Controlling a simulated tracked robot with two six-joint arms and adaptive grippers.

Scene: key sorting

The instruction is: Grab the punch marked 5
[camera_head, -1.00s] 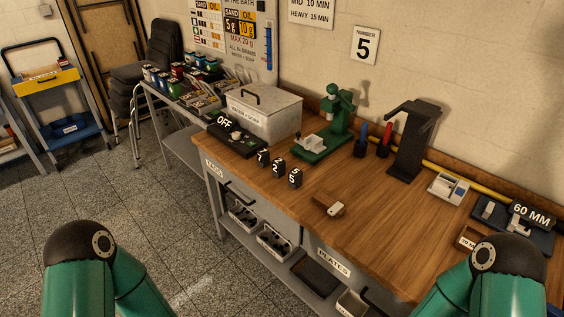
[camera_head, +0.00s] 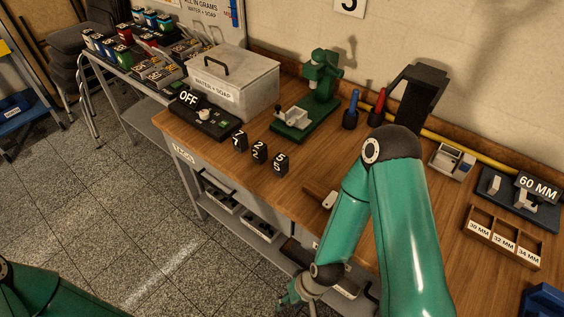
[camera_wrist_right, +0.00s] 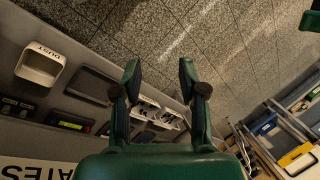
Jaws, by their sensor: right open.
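The punch marked 5 (camera_head: 281,163) is a small black block with white numerals, standing upright on the wooden bench near its front edge. To its left stand the punch marked 2 (camera_head: 260,152) and the punch marked 7 (camera_head: 240,141). My right gripper (camera_head: 296,298) is low in front of the bench, below the tabletop and well apart from the punches. In the right wrist view my right gripper (camera_wrist_right: 158,75) is open and empty, with floor and lower shelf behind it. My left arm shows at the lower left; its gripper is out of view.
A control box reading OFF (camera_head: 209,116), a metal WATER + SOAP box (camera_head: 233,87) and a green press (camera_head: 318,90) stand behind the punches. A wooden-handled tool (camera_head: 320,196) lies to their right. The bench edge lies between my right gripper and the punches.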

